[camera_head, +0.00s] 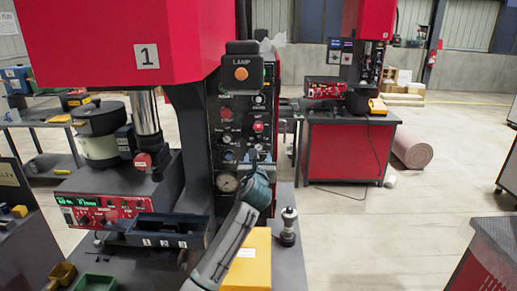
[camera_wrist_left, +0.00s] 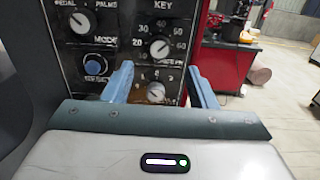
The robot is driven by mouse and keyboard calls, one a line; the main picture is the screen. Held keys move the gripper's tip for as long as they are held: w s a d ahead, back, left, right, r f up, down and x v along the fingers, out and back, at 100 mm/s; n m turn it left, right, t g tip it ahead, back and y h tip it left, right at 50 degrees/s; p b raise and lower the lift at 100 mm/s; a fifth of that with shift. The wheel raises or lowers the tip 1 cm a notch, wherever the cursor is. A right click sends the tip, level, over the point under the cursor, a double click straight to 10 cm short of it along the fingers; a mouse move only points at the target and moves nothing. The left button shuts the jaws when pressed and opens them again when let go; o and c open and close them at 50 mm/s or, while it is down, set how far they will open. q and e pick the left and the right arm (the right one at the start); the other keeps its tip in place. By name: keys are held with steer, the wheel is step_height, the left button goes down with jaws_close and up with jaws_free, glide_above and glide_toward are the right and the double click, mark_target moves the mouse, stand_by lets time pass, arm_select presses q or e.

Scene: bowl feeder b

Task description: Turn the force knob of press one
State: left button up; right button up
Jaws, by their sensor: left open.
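Press one (camera_head: 147,56) is red and has a black control panel (camera_head: 228,112) with buttons, knobs and a gauge. My left gripper (camera_head: 261,160) is at the lower right of this panel. In the left wrist view, the open jaws of my left gripper (camera_wrist_left: 161,85) stand on either side of a small round knob (camera_wrist_left: 155,92) with numbers around it. The gripper body hides its lower part, and no label saying force is readable. I cannot tell whether the fingers touch it. My right gripper is not in view.
A mode knob (camera_wrist_left: 80,22) and a blue reset button (camera_wrist_left: 95,65) sit left of the fingers. A lamp box (camera_head: 241,73) tops the panel. A yellow box (camera_head: 250,260) and a dark upright post (camera_head: 289,226) stand below. Open floor lies to the right.

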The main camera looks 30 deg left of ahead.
mark_target(259, 148)
arm_select(q)
steer(key=p+x, duration=0.1)
steer(key=x, duration=0.6)
steer(key=shift+a+p, duration=0.1)
steer(key=shift+p, duration=0.2)
steer(key=shift+c, duration=0.2)
steer(key=c, duration=0.9)
